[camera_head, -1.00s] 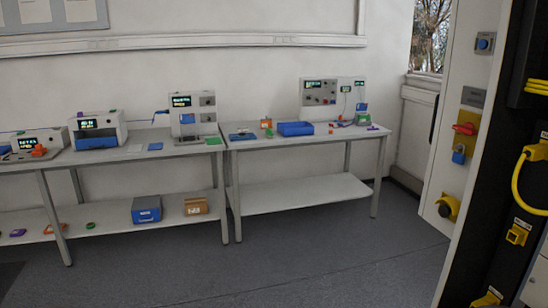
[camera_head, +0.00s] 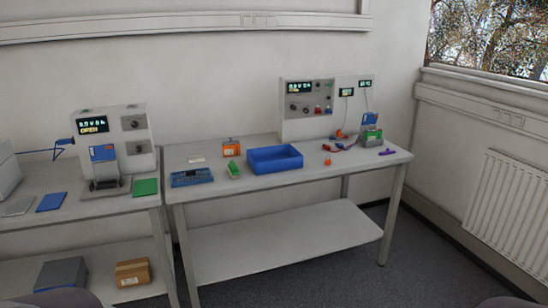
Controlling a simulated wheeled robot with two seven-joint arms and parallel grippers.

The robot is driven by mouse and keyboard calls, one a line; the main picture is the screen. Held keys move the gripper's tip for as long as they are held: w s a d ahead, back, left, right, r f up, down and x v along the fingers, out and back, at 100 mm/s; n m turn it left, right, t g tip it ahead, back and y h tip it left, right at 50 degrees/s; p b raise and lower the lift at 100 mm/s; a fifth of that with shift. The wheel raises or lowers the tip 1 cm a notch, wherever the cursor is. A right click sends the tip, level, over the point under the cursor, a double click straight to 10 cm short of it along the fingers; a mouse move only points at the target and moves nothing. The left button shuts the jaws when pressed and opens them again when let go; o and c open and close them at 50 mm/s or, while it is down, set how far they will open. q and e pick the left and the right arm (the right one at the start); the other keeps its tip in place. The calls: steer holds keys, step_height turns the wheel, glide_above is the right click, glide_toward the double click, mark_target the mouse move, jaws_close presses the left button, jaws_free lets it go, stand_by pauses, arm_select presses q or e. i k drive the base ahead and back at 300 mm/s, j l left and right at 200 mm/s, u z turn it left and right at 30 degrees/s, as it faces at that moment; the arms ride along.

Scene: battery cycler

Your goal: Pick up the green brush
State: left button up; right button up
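A small green object with a pale part, which looks like the green brush (camera_head: 233,170), lies on the right-hand table (camera_head: 205,207). It sits between a blue device (camera_head: 192,177) on its left and a blue open tray (camera_head: 275,160) on its right. Nothing covers it. Neither of my grippers shows in the view.
An orange box (camera_head: 231,148) stands behind the brush. A grey panel unit with displays (camera_head: 310,106) stands at the table's back. Red and orange pieces and a purple piece (camera_head: 387,151) lie to the right. A lower shelf (camera_head: 285,245) is empty. A radiator (camera_head: 510,195) is at right.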

mark_target(234, 172)
steer(key=i+u, duration=0.1)
steer(key=i, duration=0.45)
steer(key=i+l+u, duration=0.15)
steer(key=i, duration=0.4)
steer(key=i+l+u, duration=0.1)
steer(key=i, duration=0.45)
steer(key=i+l+u, duration=0.2)
steer(key=i+u, duration=0.25)
steer(key=i+l+u, duration=0.25)
steer(key=u, duration=0.2)
steer(key=i+l+u, duration=0.3)
steer(key=l+u, duration=0.15)
steer(key=i+l+u, duration=0.25)
steer(key=l+u, duration=0.3)
steer(key=l, duration=0.2)
steer(key=i+l+u, duration=0.15)
steer(key=l, duration=0.15)
